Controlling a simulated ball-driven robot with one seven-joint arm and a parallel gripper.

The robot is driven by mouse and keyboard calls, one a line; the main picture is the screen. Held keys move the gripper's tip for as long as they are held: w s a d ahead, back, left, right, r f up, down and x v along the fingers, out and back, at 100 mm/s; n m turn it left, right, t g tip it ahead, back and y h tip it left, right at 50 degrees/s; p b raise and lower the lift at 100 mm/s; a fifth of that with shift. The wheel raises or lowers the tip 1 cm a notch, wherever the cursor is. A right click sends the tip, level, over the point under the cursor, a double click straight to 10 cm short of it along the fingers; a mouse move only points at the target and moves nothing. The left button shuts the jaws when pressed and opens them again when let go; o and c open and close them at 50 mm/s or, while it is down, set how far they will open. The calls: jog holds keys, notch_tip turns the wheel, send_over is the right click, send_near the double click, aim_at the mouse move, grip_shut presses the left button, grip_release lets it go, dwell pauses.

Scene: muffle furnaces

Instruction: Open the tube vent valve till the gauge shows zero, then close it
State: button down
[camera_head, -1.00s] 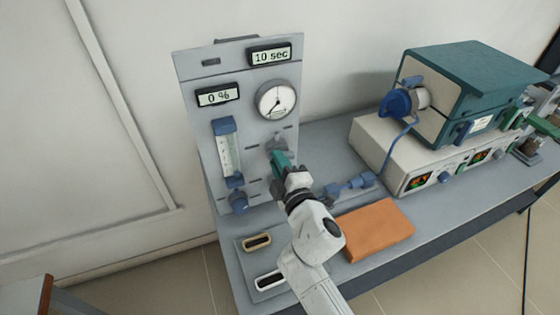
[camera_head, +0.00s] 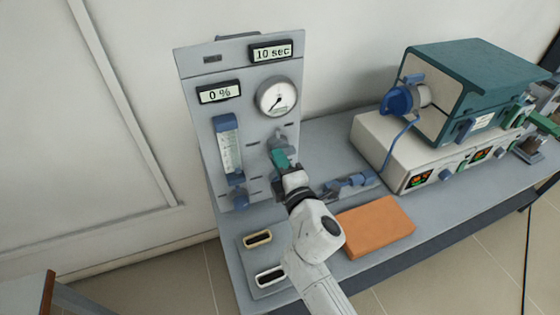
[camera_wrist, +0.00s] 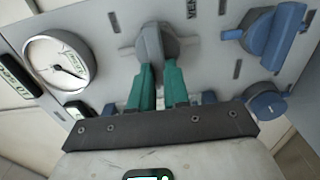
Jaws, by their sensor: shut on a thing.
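The grey vent valve knob (camera_head: 281,138) is on the upright panel (camera_head: 196,140), below the round gauge (camera_head: 277,98). My gripper (camera_head: 283,160) reaches it from the front and partly hides it. In the wrist view the two green fingers of my gripper (camera_wrist: 158,72) are shut on the lower part of the knob (camera_wrist: 155,42), one on each side. A partly cut-off "VEN" label shows beside the knob. The gauge (camera_wrist: 60,62) shows a dark needle, but its numbers are too small to read.
A blue-framed flow tube (camera_head: 227,145) and a "0 %" display (camera_head: 218,93) are left on the panel. A "10 sec" display (camera_head: 271,53) is above the gauge. An orange block (camera_head: 375,228) lies right of my arm, with a teal furnace (camera_head: 465,85) behind.

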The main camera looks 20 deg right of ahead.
jog(key=c, duration=1.1)
grip_release()
jog(key=s+b, duration=0.1)
jog(key=s, duration=0.9)
jog(key=shift+s, duration=0.4)
jog(key=s+d+f+m+g+h, duration=0.5)
jog(key=s+d+f+m+g, duration=0.5)
jog(key=d+m, duration=0.3)
jog(key=s+a+f+m+g+y, duration=0.2)
jog(key=s+f+m+g, duration=0.1)
jog(key=s, duration=0.5)
jog(key=s+a+f+m+g+y, duration=0.1)
jog(key=s+f+g, duration=0.3)
jog(key=s, duration=0.4)
jog(key=shift+s+a+f+m+y, duration=0.4)
jog(key=shift+f+m+y, duration=0.1)
jog(key=shift+m+y, duration=0.4)
